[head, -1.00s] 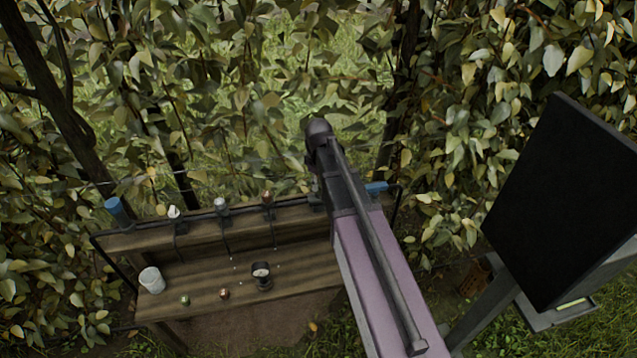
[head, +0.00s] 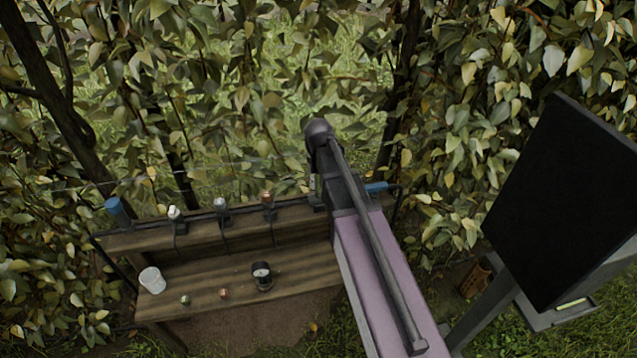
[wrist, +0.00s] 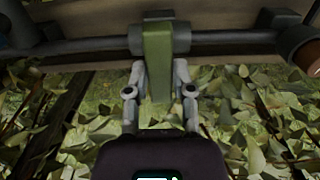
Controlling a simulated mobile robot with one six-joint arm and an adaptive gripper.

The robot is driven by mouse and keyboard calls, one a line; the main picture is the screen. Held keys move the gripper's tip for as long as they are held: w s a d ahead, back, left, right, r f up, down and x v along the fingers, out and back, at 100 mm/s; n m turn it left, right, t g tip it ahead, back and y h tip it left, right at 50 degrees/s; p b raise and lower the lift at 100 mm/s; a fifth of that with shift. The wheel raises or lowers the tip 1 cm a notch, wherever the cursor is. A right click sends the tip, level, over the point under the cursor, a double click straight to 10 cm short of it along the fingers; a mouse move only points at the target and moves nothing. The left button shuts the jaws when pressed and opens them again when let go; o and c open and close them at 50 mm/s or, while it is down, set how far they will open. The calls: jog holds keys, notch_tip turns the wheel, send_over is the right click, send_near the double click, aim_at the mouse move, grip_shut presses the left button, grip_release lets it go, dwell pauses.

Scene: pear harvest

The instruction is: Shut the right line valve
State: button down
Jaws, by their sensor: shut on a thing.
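In the wrist view a green lever handle (wrist: 157,62) sits on a grey valve body on a dark pipe (wrist: 90,44). The lever points down in the picture, crosswise to the pipe. My gripper (wrist: 159,78) has one finger on each side of the lever and is shut on it. In the head view my arm covers the gripper and most of this valve. The pipe (head: 155,227) there runs along the back rail of the wooden bench. I cannot tell from the lever alone which line it serves.
On the bench (head: 215,287) stand a white cup (head: 152,280), a dark round gauge-like pot (head: 262,276) and two small items. Several emitters, a blue cap (head: 118,211) and a blue fitting (head: 377,187) line the rail. A black panel (head: 565,200) stands right. Leaves surround the bench.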

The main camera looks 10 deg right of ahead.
jog(key=shift+s+a, duration=0.1)
dwell(0.3)
jog(key=shift+c, duration=2.4)
grip_release()
jog(key=shift+n, duration=0.3)
